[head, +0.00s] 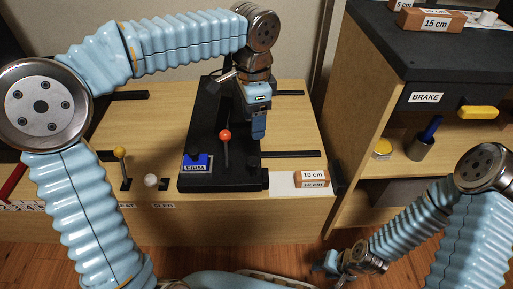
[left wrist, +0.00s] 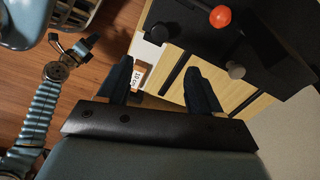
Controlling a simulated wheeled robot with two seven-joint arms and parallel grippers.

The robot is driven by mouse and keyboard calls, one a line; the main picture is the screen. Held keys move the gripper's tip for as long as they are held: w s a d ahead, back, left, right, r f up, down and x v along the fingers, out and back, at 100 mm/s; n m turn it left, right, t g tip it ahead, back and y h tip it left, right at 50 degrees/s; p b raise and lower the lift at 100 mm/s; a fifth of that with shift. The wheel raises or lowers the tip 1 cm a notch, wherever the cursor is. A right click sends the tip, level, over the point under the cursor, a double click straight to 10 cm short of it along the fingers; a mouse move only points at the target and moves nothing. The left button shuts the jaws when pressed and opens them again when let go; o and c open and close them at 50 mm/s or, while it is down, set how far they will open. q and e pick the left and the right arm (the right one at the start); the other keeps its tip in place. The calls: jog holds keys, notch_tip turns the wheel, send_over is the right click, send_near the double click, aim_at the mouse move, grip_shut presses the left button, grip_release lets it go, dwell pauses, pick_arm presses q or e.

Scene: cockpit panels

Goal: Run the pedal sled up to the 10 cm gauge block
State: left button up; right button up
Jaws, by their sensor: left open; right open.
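The black pedal sled (head: 192,125) stands on the wooden deck and carries an upright lever with a red ball (head: 225,135). The 10 cm gauge block (head: 312,179) lies on a white patch to the right of the sled's near end, with a gap between them. My left gripper (head: 258,138) is open and empty above the sled's right side. In the left wrist view, the block (left wrist: 139,76) shows beyond and between the open fingers (left wrist: 160,85), and the red ball (left wrist: 220,16) is above right. My right gripper (head: 333,262) is open and empty at the lower right, away from the sled.
Dark rails (head: 290,154) cross the deck. A white knob (head: 150,180) above a "SLED" label and a yellow knob (head: 120,150) stand left of the sled. A dark stop (head: 337,179) is right of the block. The cabinet (head: 420,60) at right bears a 15 cm block (head: 431,19).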

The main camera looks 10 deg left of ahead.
aim_at(254, 160)
pick_arm(q)
notch_tip(254, 160, down, 13)
jog(key=b, duration=0.3)
grip_shut()
dwell(0.3)
